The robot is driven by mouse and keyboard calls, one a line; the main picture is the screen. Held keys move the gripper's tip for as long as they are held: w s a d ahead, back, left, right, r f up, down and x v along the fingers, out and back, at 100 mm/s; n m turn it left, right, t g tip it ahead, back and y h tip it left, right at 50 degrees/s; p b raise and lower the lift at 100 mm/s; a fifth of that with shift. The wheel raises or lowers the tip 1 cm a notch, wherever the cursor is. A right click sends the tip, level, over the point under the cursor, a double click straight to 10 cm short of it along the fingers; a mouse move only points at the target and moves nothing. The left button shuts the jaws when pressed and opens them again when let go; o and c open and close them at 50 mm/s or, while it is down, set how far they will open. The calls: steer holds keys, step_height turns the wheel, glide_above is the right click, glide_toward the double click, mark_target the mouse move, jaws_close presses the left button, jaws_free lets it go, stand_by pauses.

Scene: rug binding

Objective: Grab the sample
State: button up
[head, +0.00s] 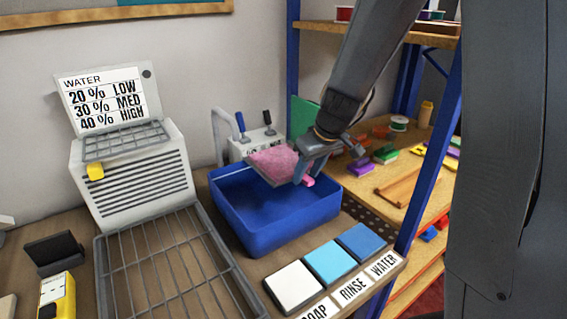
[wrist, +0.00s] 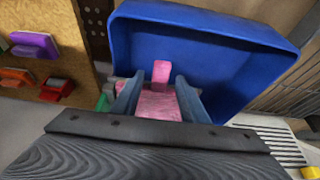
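The sample is a pink fuzzy piece with a dark edge (head: 272,163). It is tilted above the back part of a blue basin (head: 262,238). My gripper (head: 303,165) is at the sample's right side, with its fingers against it. A small pink tab (head: 309,181) shows beside the fingers. In the wrist view the pink sample (wrist: 158,104) lies between my two fingers (wrist: 157,97), and the tab (wrist: 161,72) sticks out beyond them over the blue basin (wrist: 205,50). The gripper appears shut on the sample; the exact contact is partly hidden.
Soap, rinse and water pads (head: 326,261) lie in front of the basin. A wire rack (head: 168,262) and a grey unit with a water sign (head: 133,175) stand left. A box with levers (head: 258,143) is behind. A blue-post shelf (head: 437,165) with colored blocks is right.

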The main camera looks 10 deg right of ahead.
jaws_close()
